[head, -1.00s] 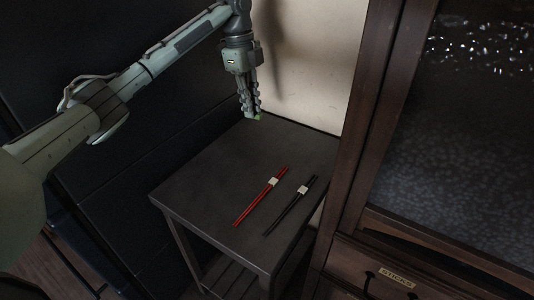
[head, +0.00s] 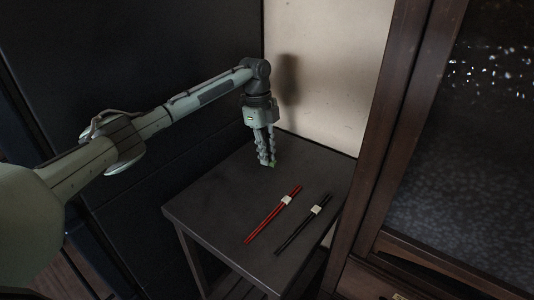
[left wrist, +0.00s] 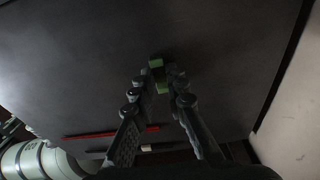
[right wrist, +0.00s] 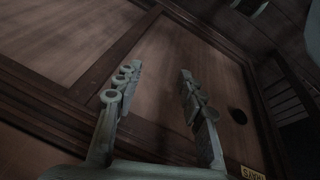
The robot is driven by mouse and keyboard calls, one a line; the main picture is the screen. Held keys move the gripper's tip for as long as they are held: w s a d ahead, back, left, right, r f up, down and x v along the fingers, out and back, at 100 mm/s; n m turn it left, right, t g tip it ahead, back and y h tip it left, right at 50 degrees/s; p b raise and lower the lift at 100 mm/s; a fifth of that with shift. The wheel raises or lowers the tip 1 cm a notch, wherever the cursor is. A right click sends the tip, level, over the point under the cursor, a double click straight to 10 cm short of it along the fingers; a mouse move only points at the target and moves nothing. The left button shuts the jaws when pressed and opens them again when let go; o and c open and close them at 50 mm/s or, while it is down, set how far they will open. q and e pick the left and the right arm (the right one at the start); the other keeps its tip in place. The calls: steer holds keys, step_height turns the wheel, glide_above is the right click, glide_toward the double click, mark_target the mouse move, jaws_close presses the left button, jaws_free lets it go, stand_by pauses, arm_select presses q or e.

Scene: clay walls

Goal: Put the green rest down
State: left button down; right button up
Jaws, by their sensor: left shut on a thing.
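My left gripper (head: 267,163) points down over the back part of the small dark table (head: 200,208). It is shut on the green rest (left wrist: 158,74), a small green block between the fingertips in the left wrist view. In the head view only a bit of the green rest (head: 272,164) shows at the tips. The rest is at or just above the tabletop; I cannot tell whether it touches. My right gripper (right wrist: 158,82) shows only in the right wrist view, open and empty in front of brown wooden panels.
Red chopsticks (head: 272,215) and black chopsticks (head: 303,224) lie on the table, each pair on a white rest. A tall wooden cabinet (head: 392,130) with a glass front stands at the right. The table's left part is clear. A pale wall (head: 330,70) is behind.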

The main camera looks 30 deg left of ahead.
arm_select(q)
steer(key=shift+f, duration=0.1)
steer(key=c, duration=1.9)
jaws_free()
steer(key=o, duration=0.4)
steer(key=shift+c, duration=0.2)
arm_select(e)
steer(key=shift+s+f, duration=0.2)
steer(key=shift+f, duration=0.3)
steer(key=shift+a, duration=0.1)
arm_select(q)
steer(key=shift+r, duration=0.35)
steer(key=r, duration=0.4)
steer(key=shift+w+a+r, duration=0.1)
steer(key=shift+a+r, duration=0.3)
step_height(320, 180, up, 7)
steer(key=a, duration=0.1)
steer(key=shift+f, duration=0.15)
arm_select(e)
steer(key=shift+w+f, duration=0.15)
steer(key=shift+f, duration=0.15)
